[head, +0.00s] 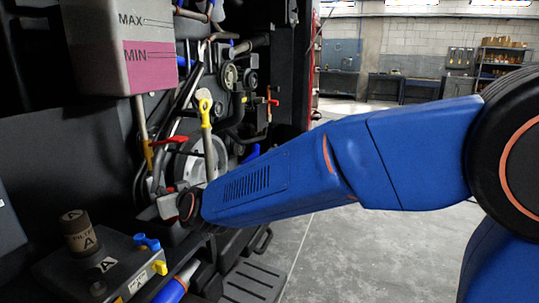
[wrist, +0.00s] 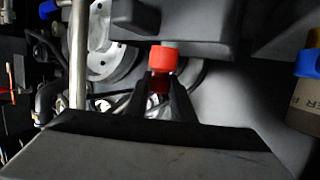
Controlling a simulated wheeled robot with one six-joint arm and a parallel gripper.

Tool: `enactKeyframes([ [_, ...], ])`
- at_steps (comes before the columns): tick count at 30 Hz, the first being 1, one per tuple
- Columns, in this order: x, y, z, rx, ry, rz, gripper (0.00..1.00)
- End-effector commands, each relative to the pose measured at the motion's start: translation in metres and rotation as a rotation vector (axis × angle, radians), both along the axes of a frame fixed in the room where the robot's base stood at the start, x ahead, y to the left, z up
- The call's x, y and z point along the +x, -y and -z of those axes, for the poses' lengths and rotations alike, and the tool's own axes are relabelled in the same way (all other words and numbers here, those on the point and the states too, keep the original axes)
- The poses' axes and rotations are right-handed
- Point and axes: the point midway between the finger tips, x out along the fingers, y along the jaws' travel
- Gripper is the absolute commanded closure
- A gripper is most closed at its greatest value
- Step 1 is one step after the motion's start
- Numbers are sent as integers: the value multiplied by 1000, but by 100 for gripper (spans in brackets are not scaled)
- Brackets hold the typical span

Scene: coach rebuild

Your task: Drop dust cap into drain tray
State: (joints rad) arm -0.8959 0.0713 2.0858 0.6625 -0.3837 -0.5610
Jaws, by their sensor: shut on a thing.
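The red dust cap (wrist: 162,59) shows in the wrist view at the fingertips of my gripper (wrist: 161,76). Its top meets a short grey stub under a dark block (wrist: 185,22); I cannot tell whether it is still seated there. My two dark fingers are shut on the cap, with a darker red patch between them. In the head view my blue arm reaches left into the engine bay, and its wrist hides the cap. A black ribbed tray-like panel (head: 254,284) lies low at the bottom centre; I cannot tell whether it is the drain tray.
A tank with MAX and MIN marks (head: 121,45) hangs at upper left. A dark box (head: 100,268) bearing a brown canister (head: 79,232) stands at lower left. Hoses and a yellow-topped handle (head: 205,105) crowd the bay. Grey floor (head: 345,250) is clear at right.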

Motion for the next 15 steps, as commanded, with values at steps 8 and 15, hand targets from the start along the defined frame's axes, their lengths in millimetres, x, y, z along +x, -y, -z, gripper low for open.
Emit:
enactKeyframes([
  [8,0,0,16,0,0,0,100],
  [15,0,0,17,0,0,0,100],
])
